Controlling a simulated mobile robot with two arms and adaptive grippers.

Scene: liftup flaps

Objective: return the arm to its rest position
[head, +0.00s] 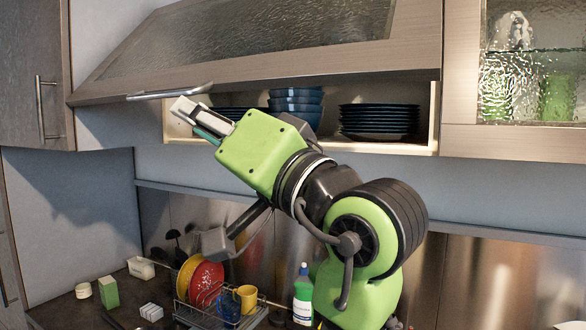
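My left arm shows at the centre, with green and black links. It reaches up and to the left toward the raised cabinet flap (250,70). My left gripper (190,113) is at the upper left, with its pale tip just below the metal handle (170,92) on the flap's lower edge. I cannot tell whether tip and handle touch, or how far apart the fingers are. The flap is tilted outward and its cabinet is open. My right gripper is not in view.
Blue bowls (295,102) and dark plates (380,120) stand in the open cabinet. A glass-front cabinet (530,90) is at the right. On the counter below are a dish rack (205,315), a yellow mug (247,298) and a green-white bottle (303,297) beside my arm.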

